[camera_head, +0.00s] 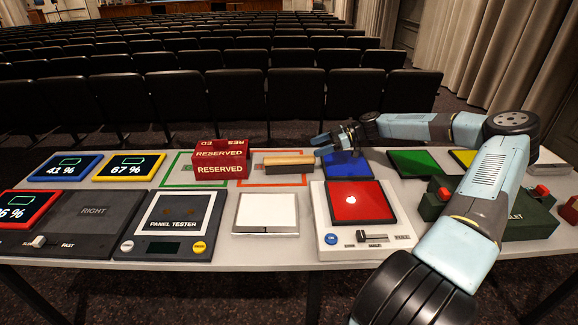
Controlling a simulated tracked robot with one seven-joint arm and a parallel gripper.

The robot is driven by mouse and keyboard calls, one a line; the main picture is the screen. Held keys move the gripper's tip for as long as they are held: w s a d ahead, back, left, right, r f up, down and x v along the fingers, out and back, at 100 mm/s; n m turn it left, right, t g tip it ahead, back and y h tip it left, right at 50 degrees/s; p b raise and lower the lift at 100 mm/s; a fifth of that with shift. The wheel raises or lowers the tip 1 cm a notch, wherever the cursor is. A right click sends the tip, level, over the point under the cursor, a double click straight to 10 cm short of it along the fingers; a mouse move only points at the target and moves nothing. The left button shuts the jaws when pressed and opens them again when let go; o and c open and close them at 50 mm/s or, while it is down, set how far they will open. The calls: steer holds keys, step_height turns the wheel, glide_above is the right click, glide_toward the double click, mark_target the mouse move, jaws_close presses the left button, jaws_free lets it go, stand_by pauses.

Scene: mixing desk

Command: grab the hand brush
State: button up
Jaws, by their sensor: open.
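The hand brush (289,163) looks like a long block with a tan wooden top and a darker underside. It lies crosswise on the desk, inside an orange outlined rectangle, just right of the red RESERVED blocks. My gripper (322,146) is open and reaches in from the right, low over the desk. Its fingers point left, close to the brush's right end. I cannot tell whether they touch it or are slightly apart. No part of the brush is clearly between the fingers.
Red RESERVED blocks (220,164) stand left of the brush. A blue pad (345,166) lies under my gripper. A red panel with a slider (360,202) and a white-topped box (265,211) are nearer. A green pad (414,163) lies right. Rows of dark seats stand behind.

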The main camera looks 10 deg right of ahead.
mark_target(290, 157)
steer(key=x, duration=1)
steer(key=shift+s, duration=0.15)
steer(key=c, duration=1.1)
steer(key=shift+c, duration=0.2)
